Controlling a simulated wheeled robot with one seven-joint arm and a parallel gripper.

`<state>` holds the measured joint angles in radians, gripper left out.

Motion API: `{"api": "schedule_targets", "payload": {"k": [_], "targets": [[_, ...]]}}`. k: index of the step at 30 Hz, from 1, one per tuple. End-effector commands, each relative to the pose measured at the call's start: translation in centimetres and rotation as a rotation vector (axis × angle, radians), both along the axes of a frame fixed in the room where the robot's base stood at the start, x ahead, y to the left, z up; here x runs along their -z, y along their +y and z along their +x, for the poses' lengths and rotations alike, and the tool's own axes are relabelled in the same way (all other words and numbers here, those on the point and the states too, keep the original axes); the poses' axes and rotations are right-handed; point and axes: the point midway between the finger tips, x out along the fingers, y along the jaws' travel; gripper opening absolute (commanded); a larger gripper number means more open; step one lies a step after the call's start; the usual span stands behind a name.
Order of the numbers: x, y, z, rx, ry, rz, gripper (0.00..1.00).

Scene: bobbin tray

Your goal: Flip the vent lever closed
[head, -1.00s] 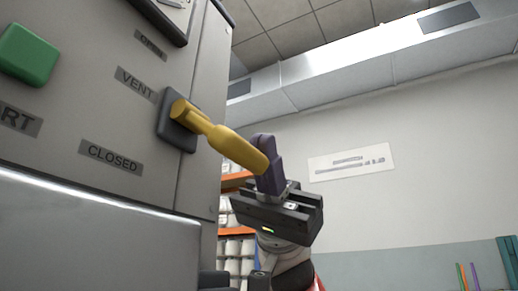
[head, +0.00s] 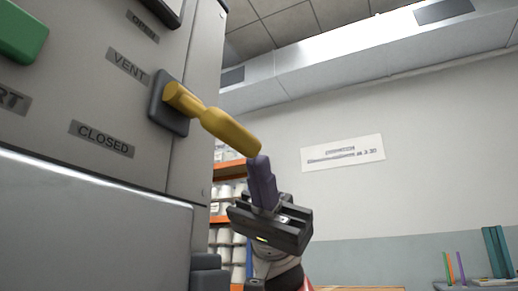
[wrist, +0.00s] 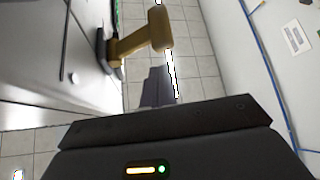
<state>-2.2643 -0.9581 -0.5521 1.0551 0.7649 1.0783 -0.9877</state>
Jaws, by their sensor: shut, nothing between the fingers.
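The yellow vent lever (head: 229,130) sticks out from a dark mount (head: 167,115) on the grey machine panel. It slants right and down in the head view, with its tip beside my fingers. The OPEN label (head: 143,27) is above the mount and the CLOSED label (head: 102,139) is below left. My gripper (head: 259,166) is shut and empty, its fingertips at the lever's free end; I cannot tell if they touch. In the wrist view the lever (wrist: 135,42) lies just beyond my fingertips (wrist: 157,76).
The VENT label (head: 128,65) and a green button (head: 22,30) are on the panel (head: 75,95). Shelves with white bobbins (head: 228,238) stand behind my gripper. A wall sign (head: 342,153) is on the far wall. The space right of the lever looks open.

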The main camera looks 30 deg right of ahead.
Motion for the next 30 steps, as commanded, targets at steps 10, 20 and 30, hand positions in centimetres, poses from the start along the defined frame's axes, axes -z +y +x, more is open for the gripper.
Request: {"api": "schedule_targets", "payload": {"k": [10, 20, 30], "targets": [[2.0, -2.2, 2.2, -0.002, 0.001, 0.006, 0.0], [2.0, -2.2, 2.2, -0.002, 0.001, 0.006, 0.0], [1.9, -2.2, 2.1, -0.002, 0.001, 0.006, 0.0]]}}
